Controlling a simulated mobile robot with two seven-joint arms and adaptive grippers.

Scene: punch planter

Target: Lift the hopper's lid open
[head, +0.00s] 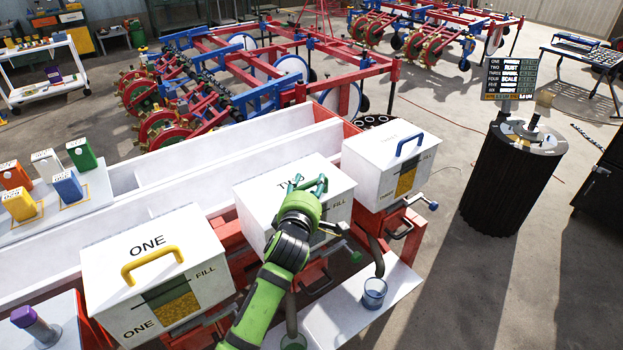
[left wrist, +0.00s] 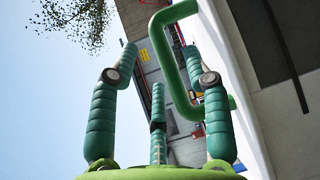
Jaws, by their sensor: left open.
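The middle white hopper, marked TWO (head: 262,205), stands in the row with its lid down. My left gripper (head: 309,184) is over its lid with teal fingers spread open. In the left wrist view a green bar handle (left wrist: 170,62) rises from a white surface. It reaches in between the open fingertips of my left gripper (left wrist: 160,50), and its lower part passes behind the finger on the right. I cannot tell whether any finger touches it. In the head view my gripper largely hides this handle. My right gripper is not in view.
Hopper ONE (head: 120,262) with a yellow handle stands to the left, and hopper THREE (head: 370,165) with a blue handle to the right. A blue cup (head: 374,292) is on the white shelf in front. Coloured boxes stand on a table at left.

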